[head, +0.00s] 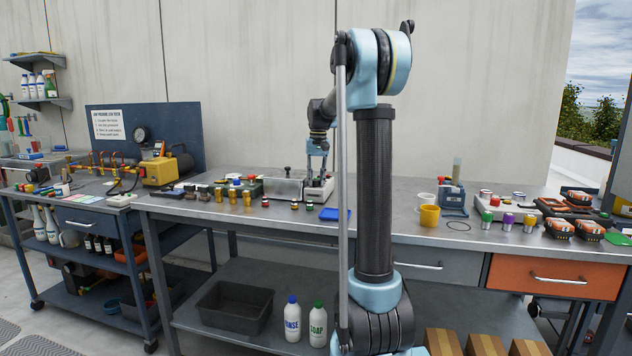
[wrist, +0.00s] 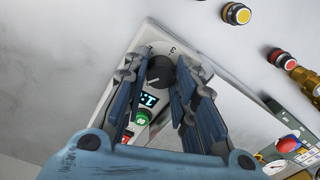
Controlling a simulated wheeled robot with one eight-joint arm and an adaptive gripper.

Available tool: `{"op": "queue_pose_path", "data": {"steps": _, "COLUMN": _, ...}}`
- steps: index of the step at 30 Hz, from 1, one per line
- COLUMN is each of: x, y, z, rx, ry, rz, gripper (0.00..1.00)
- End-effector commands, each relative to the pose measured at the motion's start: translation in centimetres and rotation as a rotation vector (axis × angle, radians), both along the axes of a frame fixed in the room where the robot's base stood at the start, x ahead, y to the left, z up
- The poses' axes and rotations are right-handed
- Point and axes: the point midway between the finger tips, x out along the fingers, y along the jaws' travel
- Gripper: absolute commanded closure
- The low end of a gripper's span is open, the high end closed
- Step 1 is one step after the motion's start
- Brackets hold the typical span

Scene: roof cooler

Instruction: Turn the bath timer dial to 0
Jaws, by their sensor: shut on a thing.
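The timer dial (wrist: 160,76) is a dark round knob on a pale panel (wrist: 140,48) in the wrist view. A scale mark reading 3 shows on the panel beyond it. My gripper (wrist: 163,72) has its two blue fingers on either side of the dial, shut on it. A small lit display (wrist: 148,100) and a green button (wrist: 142,117) lie below the dial, between the fingers. In the head view my gripper (head: 317,172) points down over the pale control unit (head: 318,194) on the bench; the dial cannot be made out there. The dial's pointer reading is unclear.
A clear-sided box (head: 283,188) stands just left of the unit, and a blue tray (head: 336,214) lies at its front right. Several brass fittings (head: 233,195) and small coloured buttons (head: 294,205) are on the bench to the left.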

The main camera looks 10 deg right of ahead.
Motion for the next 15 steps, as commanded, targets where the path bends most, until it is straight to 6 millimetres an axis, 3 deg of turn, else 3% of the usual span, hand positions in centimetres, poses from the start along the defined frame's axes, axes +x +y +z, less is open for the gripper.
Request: {"op": "queue_pose_path", "data": {"steps": 15, "x": 0.43, "y": 0.04, "z": 0.1, "rx": -0.002, "ry": -0.006, "rz": 0.441, "gripper": 0.99}}
